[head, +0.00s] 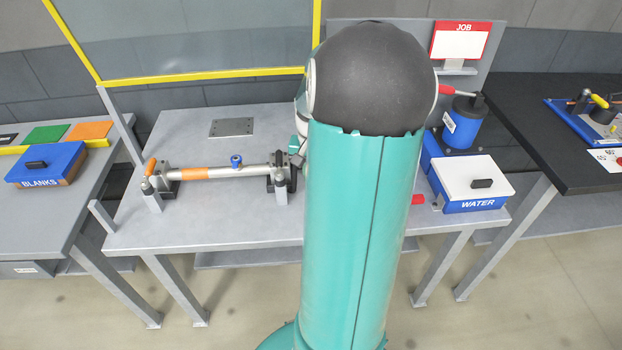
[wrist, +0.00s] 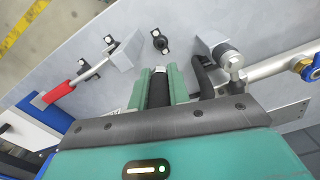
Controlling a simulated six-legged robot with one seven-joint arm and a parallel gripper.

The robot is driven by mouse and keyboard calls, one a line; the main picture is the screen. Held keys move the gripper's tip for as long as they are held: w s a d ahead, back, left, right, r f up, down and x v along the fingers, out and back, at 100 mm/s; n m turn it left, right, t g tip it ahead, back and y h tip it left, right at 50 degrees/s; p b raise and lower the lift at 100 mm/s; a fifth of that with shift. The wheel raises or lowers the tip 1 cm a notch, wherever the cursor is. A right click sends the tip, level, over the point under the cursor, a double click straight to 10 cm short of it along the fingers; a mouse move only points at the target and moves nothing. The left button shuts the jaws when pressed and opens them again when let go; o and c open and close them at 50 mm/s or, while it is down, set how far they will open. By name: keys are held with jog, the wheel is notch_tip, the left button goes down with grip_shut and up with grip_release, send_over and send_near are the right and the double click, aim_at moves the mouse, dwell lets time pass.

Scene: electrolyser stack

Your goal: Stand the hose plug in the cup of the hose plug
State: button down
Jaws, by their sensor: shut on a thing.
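In the wrist view my gripper (wrist: 160,76) is shut on a dark cylinder with a pale end, which I take to be the hose plug (wrist: 158,92). The green fingers stand on either side of it. Beyond the fingertips, apart from the plug, a small black round fitting with a bolt on each side (wrist: 160,41) is fixed to the grey bench top. It looks like the cup of the hose plug, but I cannot see inside it. In the head view my arm hides the gripper, the plug and this fitting.
A red-handled clamp (wrist: 78,82) is left of the fitting in the wrist view; a metal block with a round knob (wrist: 226,57) is to its right. The head view shows a tube in clamps (head: 205,173), a WATER box (head: 470,190) and a blue canister (head: 463,122).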

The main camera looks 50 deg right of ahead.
notch_tip(320, 180, down, 2)
jog(key=shift+f, duration=0.25)
jog(key=shift+w, duration=0.1)
jog(key=shift+a+f+n, duration=0.1)
jog(key=shift+n, duration=0.2)
jog(key=shift+f, duration=2.45)
jog(key=shift+f, duration=0.1)
dwell(1.7)
jog(key=shift+a+f, duration=0.2)
jog(key=shift+f, duration=0.1)
dwell(2.7)
